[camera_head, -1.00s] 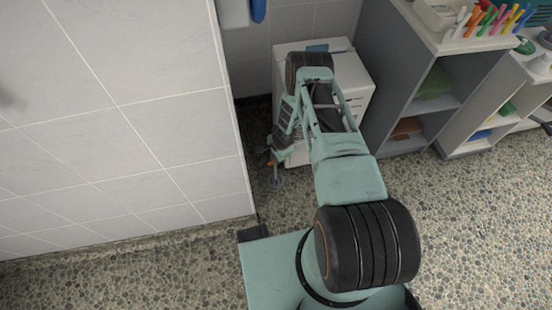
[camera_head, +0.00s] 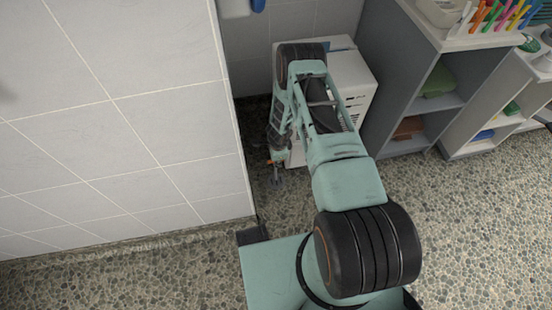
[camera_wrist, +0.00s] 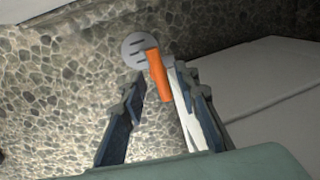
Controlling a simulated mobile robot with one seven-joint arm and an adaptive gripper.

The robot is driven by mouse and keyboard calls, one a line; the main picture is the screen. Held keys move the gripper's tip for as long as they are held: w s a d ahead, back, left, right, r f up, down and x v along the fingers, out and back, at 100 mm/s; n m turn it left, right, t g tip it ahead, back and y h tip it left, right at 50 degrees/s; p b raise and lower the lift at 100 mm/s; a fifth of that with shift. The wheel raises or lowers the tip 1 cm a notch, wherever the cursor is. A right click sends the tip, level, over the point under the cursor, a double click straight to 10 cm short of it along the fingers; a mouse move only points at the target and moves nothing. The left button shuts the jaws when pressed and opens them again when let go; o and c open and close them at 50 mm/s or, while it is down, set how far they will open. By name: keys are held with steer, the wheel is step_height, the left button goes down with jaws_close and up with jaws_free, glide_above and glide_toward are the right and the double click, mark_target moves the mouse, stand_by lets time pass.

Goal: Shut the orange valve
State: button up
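The orange valve (camera_wrist: 157,75) shows in the wrist view as a short orange lever. It lies between the tips of my gripper (camera_wrist: 160,74), in the picture, beside a white pipe (camera_wrist: 183,105). The two dark fingers stand apart, one on each side of the lever, and the right finger is close to the pipe. I cannot tell whether either finger touches the lever. In the head view my gripper (camera_head: 277,168) is low beside the white cabinet, small and partly hidden by my arm. The valve's body is not clear there.
A white cabinet (camera_head: 352,75) stands right of my gripper. A tiled wall (camera_head: 150,110) is close on the left. A round grey drain (camera_wrist: 138,48) lies in the pebbled floor. Grey shelves (camera_head: 400,80) stand at the right. The floor at lower right is clear.

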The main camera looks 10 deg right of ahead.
step_height(320, 180, up, 12)
steer(key=s, duration=0.2)
steer(key=shift+s, duration=0.2)
stand_by(0.4)
steer(key=shift+w, duration=0.1)
stand_by(0.4)
